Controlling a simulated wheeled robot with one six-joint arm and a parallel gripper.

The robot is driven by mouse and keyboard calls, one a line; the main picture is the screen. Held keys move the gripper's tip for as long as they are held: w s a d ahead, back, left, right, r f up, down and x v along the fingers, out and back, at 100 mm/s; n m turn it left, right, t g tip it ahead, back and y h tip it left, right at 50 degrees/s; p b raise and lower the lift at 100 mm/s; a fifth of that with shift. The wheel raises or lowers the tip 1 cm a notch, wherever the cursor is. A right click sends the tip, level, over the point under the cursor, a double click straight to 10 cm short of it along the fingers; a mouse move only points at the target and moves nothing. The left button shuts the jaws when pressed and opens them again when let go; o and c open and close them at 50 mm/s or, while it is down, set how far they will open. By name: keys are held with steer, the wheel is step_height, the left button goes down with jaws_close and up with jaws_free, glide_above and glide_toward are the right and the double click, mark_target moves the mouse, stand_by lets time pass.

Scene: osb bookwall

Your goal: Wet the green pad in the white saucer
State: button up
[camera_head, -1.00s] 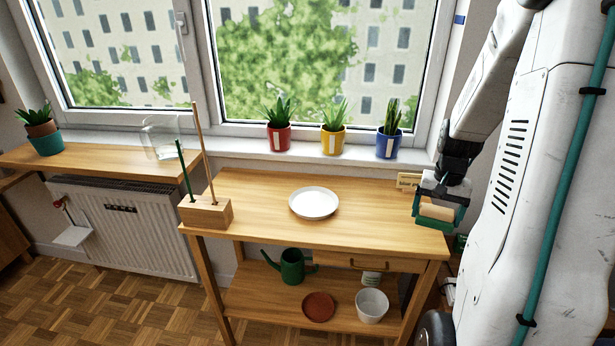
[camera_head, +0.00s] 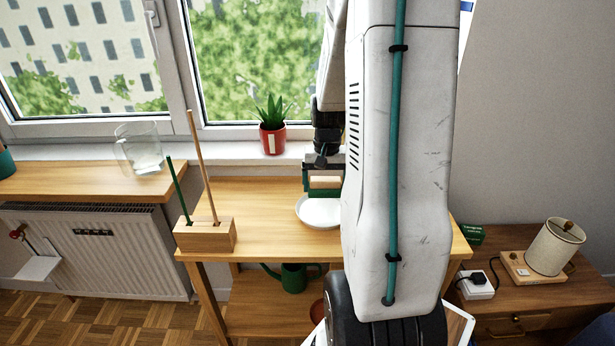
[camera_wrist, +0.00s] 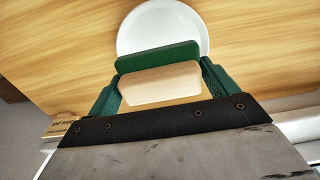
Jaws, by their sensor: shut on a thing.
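The white saucer (camera_head: 316,212) lies on the wooden table, its right part hidden by my arm in the head view. In the wrist view the saucer (camera_wrist: 163,22) is at the top centre. My gripper (camera_head: 324,184) is shut on a light wooden block (camera_wrist: 160,84) with a green pad (camera_wrist: 157,56) along its far side. In both views the held pad overlaps the near or far rim of the saucer in the picture. It looks above the table; I cannot tell its exact height or see contact. Whether the saucer holds water is not clear.
A wooden block (camera_head: 205,237) with two upright sticks stands on the table's left. A red pot with a plant (camera_head: 272,138) and a glass jar (camera_head: 140,150) stand near the window. A lamp (camera_head: 555,246) is on the right cabinet. My arm hides the table's right side.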

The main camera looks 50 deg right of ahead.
steer(key=shift+w+f, duration=0.15)
steer(key=shift+w, duration=0.1)
steer(key=shift+d+f, duration=0.15)
steer(key=shift+f, duration=0.05)
glide_above(323, 212)
steer(key=shift+w+f, duration=0.1)
steer(key=shift+f, duration=2.25)
steer(key=shift+f, duration=1.15)
steer(key=shift+r, duration=2.55)
steer(key=shift+r, duration=2)
